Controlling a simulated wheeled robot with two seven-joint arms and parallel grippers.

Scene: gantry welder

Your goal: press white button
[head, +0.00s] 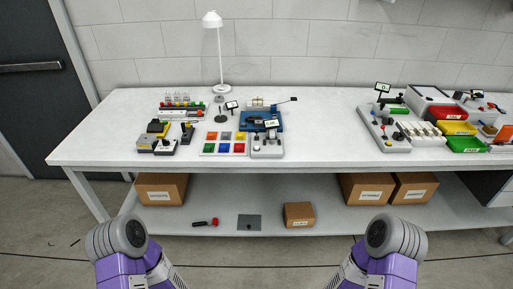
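I cannot make out a clearly white button at this size. Small controls sit on several devices on the white table (320,150). A panel of coloured squares (224,149) stands at the middle left. A light grey control box (267,150) with a small display and small knobs is just right of it. A grey console (397,145) with small coloured buttons and a raised display (382,87) stands further right. Both my arms show at the bottom edge, well short of the table. Neither gripper can be made out.
A white lamp (212,20) stands at the back. Red, yellow and green bins (458,128) are at the right. Cardboard boxes (162,188) sit on the lower shelf (330,213). The tabletop between the left devices and the right console is clear.

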